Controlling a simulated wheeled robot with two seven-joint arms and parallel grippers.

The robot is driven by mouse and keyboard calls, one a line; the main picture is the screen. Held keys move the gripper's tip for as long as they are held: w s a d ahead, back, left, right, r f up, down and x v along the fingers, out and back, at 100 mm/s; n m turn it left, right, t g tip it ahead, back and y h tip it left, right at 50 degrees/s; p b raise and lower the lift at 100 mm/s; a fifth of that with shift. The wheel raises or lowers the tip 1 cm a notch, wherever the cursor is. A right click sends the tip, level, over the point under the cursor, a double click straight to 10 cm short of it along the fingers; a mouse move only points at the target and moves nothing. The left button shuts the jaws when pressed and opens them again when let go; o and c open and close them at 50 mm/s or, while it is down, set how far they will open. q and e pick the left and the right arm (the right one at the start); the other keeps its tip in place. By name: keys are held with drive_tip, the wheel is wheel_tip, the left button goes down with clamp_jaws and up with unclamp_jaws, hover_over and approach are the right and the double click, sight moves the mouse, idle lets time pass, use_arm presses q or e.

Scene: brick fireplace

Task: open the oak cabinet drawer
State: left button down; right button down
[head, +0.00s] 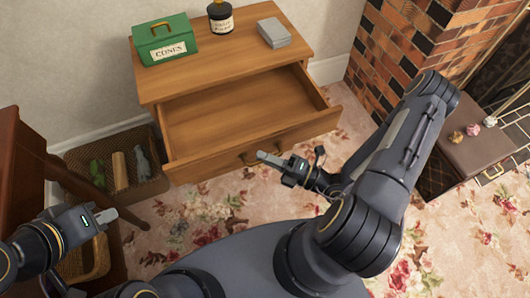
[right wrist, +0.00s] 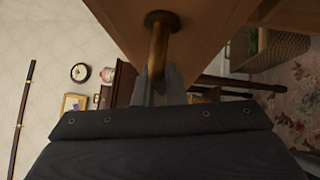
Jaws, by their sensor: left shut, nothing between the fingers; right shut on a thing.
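The oak cabinet (head: 215,72) stands against the wall. Its drawer (head: 235,112) is pulled well out, and the inside that shows is empty. My right gripper (head: 265,156) is at the drawer's front, shut on the brass drawer handle (head: 246,157). In the right wrist view the brass handle (right wrist: 158,48) runs down from the wooden front to between the fingers (right wrist: 158,88), which hide part of it. My left gripper (head: 106,215) is shut and empty at the lower left, apart from the cabinet.
On the cabinet top are a green labelled box (head: 165,40), a dark bottle (head: 220,17) and a grey stack (head: 273,32). A wicker basket (head: 150,183) stands left of the cabinet, beside dark wooden furniture (head: 25,165). The brick fireplace (head: 410,40) is at right. Floral carpet lies in front.

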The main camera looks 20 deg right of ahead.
drive_tip(key=c, duration=1.5)
unclamp_jaws()
drive_tip(key=p+v, duration=0.1)
drive_tip(key=v, duration=0.6)
drive_tip(key=shift+s+d+f, duration=0.1)
drive_tip(key=shift+s+d, duration=0.2)
